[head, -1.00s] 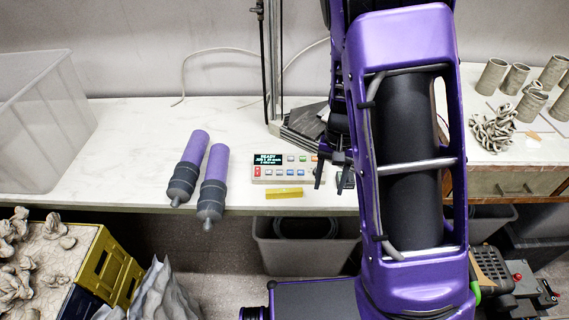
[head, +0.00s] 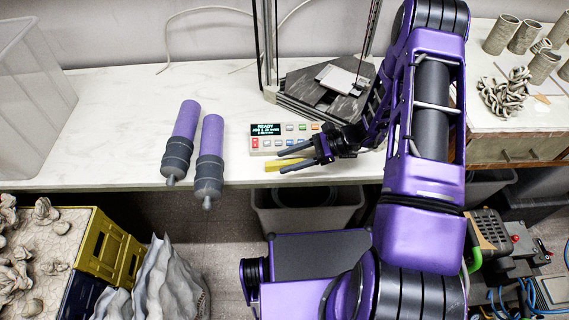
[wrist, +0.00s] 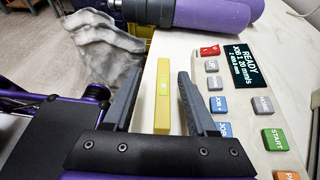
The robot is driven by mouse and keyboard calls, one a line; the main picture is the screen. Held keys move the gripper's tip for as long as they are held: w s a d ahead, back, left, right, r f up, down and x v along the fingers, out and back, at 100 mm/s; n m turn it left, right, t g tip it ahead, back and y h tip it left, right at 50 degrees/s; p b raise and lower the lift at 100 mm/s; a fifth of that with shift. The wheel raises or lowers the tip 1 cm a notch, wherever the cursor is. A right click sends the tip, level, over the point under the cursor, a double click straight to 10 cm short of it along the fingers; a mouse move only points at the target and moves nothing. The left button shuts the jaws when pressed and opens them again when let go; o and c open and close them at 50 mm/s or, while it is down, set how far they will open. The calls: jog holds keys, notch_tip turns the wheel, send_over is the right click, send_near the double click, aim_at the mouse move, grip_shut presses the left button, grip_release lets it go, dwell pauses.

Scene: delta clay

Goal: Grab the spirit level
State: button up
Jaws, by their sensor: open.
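The spirit level is a small yellow bar (head: 271,164) lying near the front edge of the white table, in front of the control box. In the wrist view the spirit level (wrist: 162,100) runs lengthwise between my two dark fingers, with a gap on each side and a pale green vial in its middle. My gripper (head: 280,161) is open and empty, reaching in from the right with its fingers over the bar's right part. In the head view the fingers hide some of the bar. I cannot tell how far the fingertips are above the tabletop.
The control box (head: 268,142) with a lit display sits just behind the bar, close to one finger. Two purple-and-grey cylinders (head: 209,150) lie to the left. A frame machine (head: 300,97) stands behind.

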aim_at(277, 163)
jog(key=x, duration=0.4)
jog(key=shift+w+a+f, duration=0.1)
jog(key=shift+w+f, duration=0.1)
jog(key=shift+w, duration=0.1)
grip_shut()
